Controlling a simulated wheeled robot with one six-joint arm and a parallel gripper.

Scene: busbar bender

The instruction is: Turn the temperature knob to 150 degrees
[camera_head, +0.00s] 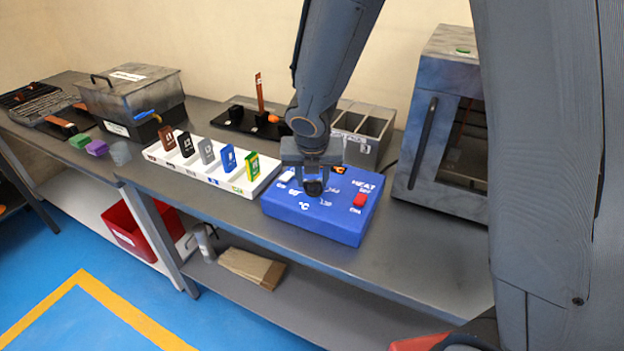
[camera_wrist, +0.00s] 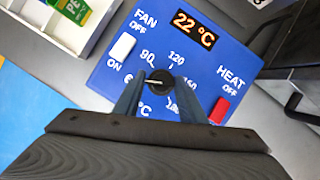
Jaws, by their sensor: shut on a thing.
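A blue control box (camera_head: 318,222) sits on the bench in the head view. It also fills the upper wrist view (camera_wrist: 190,30), with a display (camera_wrist: 194,29) reading 22 °C. A short white line on the knob points left. My gripper (camera_wrist: 160,97) is shut on the knob from above, one finger at each side. In the head view my gripper (camera_head: 313,184) reaches down onto the box and hides part of the dial.
A white FAN switch (camera_wrist: 122,46) and a red HEAT switch (camera_wrist: 219,110) flank the dial. Left is a white rack (camera_head: 205,172) with coloured pieces. Behind is a grey divided bin (camera_head: 365,130); right stands a grey oven-like cabinet (camera_head: 437,135). Bench front is clear.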

